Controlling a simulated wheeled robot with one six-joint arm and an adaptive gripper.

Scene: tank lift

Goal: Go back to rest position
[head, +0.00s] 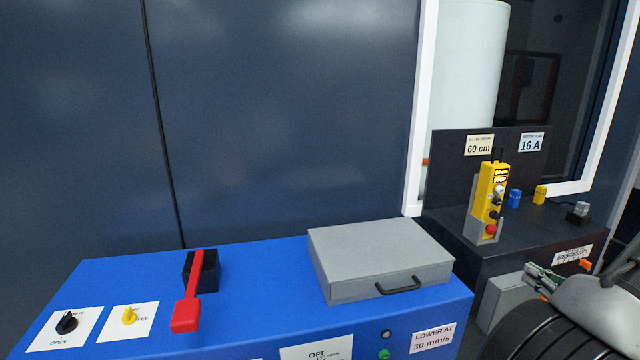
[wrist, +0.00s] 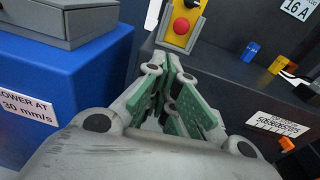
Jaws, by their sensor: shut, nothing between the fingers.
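My gripper (head: 540,278) is at the lower right of the head view, in front of the dark cabinet and right of the blue console. In the wrist view my gripper (wrist: 172,72) is shut and empty, its green-padded fingers together. The fingers point toward the yellow pendant (head: 492,197) with its red button, which stands in a grey holder. The pendant (wrist: 182,25) shows just beyond the fingertips in the wrist view; I cannot tell the exact gap.
The blue console (head: 250,290) carries a grey case (head: 375,250), a red lever (head: 190,300), a black knob (head: 67,322) and a yellow knob (head: 129,315). Blue (head: 515,198) and yellow (head: 540,194) plugs stand on the dark cabinet (head: 470,250). A white-framed window is behind.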

